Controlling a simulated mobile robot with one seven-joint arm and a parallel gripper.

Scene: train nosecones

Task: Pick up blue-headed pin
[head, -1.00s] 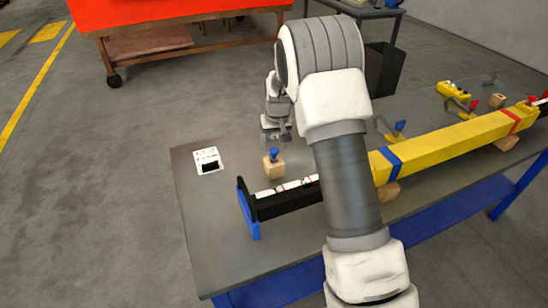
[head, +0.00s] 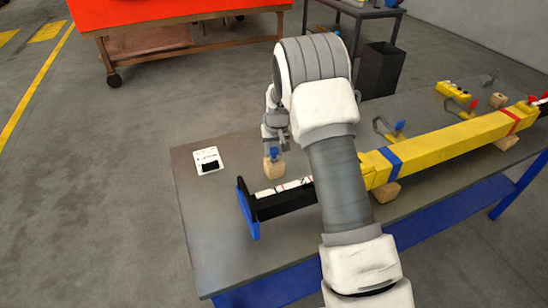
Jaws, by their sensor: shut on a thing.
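The blue-headed pin (head: 274,153) stands upright in a small wooden block (head: 274,168) on the grey table, near the far edge. My gripper (head: 275,149) points down over the block, with its fingers at the blue head and shut on it. The pin's shaft is hidden in the block. The pin does not look raised from the block.
A yellow beam (head: 440,147) with blue and red bands lies along the table (head: 210,225) on wooden supports. A black end piece with a blue plate (head: 248,212) is in front of the block. A white card (head: 208,160) lies to the left. A yellow control box (head: 453,90) is at the far right.

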